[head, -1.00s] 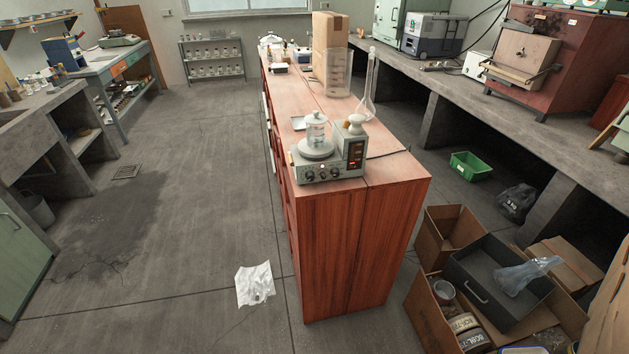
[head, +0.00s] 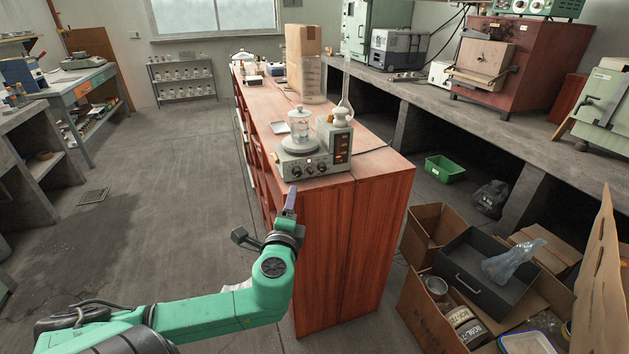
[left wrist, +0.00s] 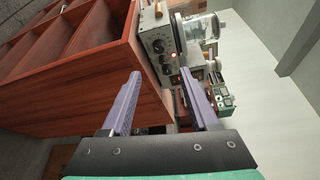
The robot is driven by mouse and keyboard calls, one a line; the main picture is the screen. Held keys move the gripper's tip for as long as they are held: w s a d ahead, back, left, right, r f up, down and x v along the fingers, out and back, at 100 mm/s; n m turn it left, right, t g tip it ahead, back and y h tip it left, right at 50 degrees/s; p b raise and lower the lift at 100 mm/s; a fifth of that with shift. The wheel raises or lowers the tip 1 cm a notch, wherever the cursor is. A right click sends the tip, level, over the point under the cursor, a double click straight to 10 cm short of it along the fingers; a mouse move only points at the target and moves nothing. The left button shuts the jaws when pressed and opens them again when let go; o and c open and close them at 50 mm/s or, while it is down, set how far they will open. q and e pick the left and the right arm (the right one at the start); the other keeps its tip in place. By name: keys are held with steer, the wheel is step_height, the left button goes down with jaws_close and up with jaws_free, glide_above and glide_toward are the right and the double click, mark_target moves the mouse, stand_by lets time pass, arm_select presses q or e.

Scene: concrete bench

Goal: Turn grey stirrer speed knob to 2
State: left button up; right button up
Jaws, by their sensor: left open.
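The stirrer (head: 303,168), a pale grey box with a round top plate, stands at the near end of the red-brown wooden bench. Small round knobs (head: 296,172) line its front panel; their settings are too small to read. A lidded glass vessel (head: 300,128) stands on the plate. My left gripper (head: 290,198) is raised just in front of and below the panel, apart from it. In the left wrist view its two purple fingers (left wrist: 160,76) are spread and empty, with the stirrer's panel (left wrist: 153,28) turned sideways beyond them. My right gripper is not in view.
The wooden bench (head: 345,235) has a near edge close to my left arm. Open cartons and a dark drawer (head: 470,290) lie on the floor at right. The floor at left is clear.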

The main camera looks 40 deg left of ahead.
mark_target(297, 174)
arm_select(q)
steer(key=x, duration=1.3)
steer(key=shift+w+a+f, duration=0.1)
steer(key=shift+a+f, duration=0.05)
steer(key=shift+a, duration=0.05)
jaws_close()
